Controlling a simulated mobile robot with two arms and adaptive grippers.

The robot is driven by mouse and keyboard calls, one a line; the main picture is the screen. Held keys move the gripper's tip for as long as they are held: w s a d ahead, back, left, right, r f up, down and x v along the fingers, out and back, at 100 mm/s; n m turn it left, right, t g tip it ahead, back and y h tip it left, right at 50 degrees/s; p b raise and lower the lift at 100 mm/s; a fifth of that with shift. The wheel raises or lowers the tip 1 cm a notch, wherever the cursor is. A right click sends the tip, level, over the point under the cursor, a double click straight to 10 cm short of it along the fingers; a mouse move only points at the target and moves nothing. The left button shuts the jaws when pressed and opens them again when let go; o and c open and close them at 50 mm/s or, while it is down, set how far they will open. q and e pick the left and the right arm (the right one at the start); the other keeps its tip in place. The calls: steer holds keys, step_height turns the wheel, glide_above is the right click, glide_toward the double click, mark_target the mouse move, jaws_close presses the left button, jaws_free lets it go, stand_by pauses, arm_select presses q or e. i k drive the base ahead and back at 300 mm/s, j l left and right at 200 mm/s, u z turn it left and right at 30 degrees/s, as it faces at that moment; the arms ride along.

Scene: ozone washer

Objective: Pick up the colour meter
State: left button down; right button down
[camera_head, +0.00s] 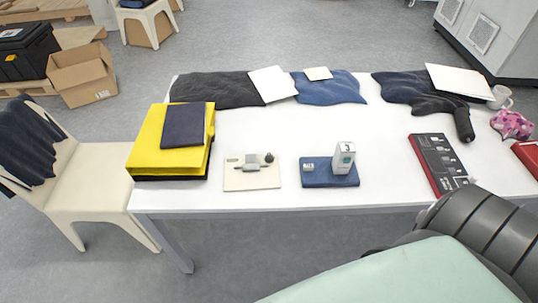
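I cannot tell for sure which item is the colour meter. A black cylindrical object (464,125) rests at the right by dark fabric. Neither of my grippers is in view, and none of these items is held.
The white table (270,120) also carries yellow folders (150,155) at left, dark and blue fabrics (335,88) along the back, and a red-black box (435,160) at right. A beige chair (90,180) stands left. A black ribbed shape and pale green surface cover the lower right.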

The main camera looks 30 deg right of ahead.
mark_target(345, 149)
steer(key=z, duration=1.7)
steer(key=l, duration=0.6)
steer(key=i+l+u, duration=0.15)
steer(key=l, duration=0.4)
